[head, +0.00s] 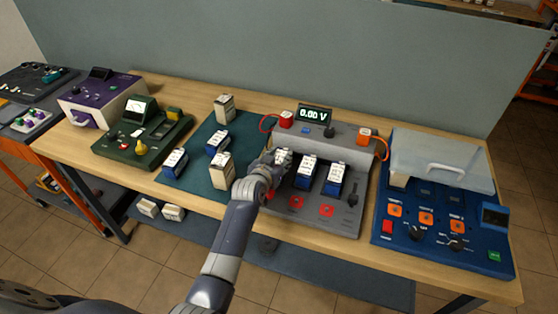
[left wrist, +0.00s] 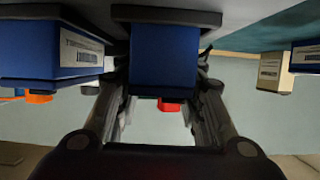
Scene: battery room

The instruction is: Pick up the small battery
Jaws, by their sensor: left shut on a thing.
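My left gripper (head: 274,164) reaches over the left end of the grey tester (head: 345,216). It is shut on a blue battery, whose pale top (head: 284,153) shows beside the fingers in the head view. In the left wrist view this blue battery (left wrist: 164,55) fills the space between the fingers. Two more blue batteries, one in the middle (head: 307,172) and one at right (head: 334,180), stand upright in the tester. On the green mat (head: 203,184) are two blue batteries (head: 217,144) (head: 175,162) and two beige ones (head: 224,108) (head: 222,170). My right gripper is not in view.
The tester's display (head: 315,113) reads 0.00 V, with red and orange cable clamps beside it. A blue charger (head: 440,240) with a clear lid stands at right. A green meter (head: 143,137) and purple box (head: 103,97) stand at left. A grey-green partition closes the back.

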